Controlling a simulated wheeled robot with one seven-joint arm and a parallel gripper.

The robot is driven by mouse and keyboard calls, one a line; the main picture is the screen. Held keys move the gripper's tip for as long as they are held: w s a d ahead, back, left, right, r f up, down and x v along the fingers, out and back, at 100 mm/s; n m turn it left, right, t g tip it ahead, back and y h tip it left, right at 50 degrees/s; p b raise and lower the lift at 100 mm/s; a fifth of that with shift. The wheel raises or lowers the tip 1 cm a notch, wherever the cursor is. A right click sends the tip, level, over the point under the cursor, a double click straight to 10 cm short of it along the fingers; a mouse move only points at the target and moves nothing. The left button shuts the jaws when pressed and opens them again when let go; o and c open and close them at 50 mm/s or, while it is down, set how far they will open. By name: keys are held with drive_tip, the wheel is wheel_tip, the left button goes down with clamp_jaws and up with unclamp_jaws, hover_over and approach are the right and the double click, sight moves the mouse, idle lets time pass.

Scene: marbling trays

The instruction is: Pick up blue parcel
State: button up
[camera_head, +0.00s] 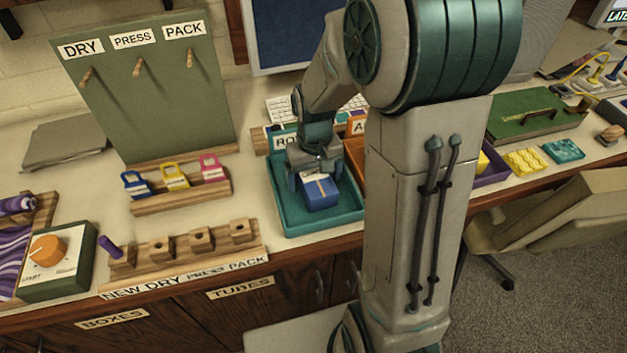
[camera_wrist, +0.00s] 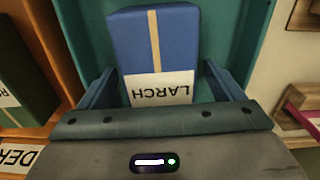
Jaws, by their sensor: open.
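The blue parcel (camera_head: 320,194) has a tan band and a white label, and lies in a teal tray (camera_head: 292,222). In the wrist view the parcel (camera_wrist: 137,45) shows its label reading LARCH, upside down. My gripper (camera_head: 315,180) is above the tray at the parcel. In the wrist view my gripper (camera_wrist: 160,85) is open, with one finger on each side of the parcel's labelled end. A gap shows between the right finger and the parcel; the left finger is close to it. The fingers' height relative to the parcel is hard to tell.
An orange tray (camera_wrist: 62,60) holding a green parcel (camera_wrist: 22,75) adjoins the teal tray. A wooden rack with colored tags (camera_head: 180,200) and a peg block (camera_head: 185,254) stand left of the tray. A purple tray (camera_head: 492,174) is beyond my column.

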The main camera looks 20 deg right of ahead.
drive_tip(key=c, duration=1.3)
drive_tip(key=shift+r, duration=0.15)
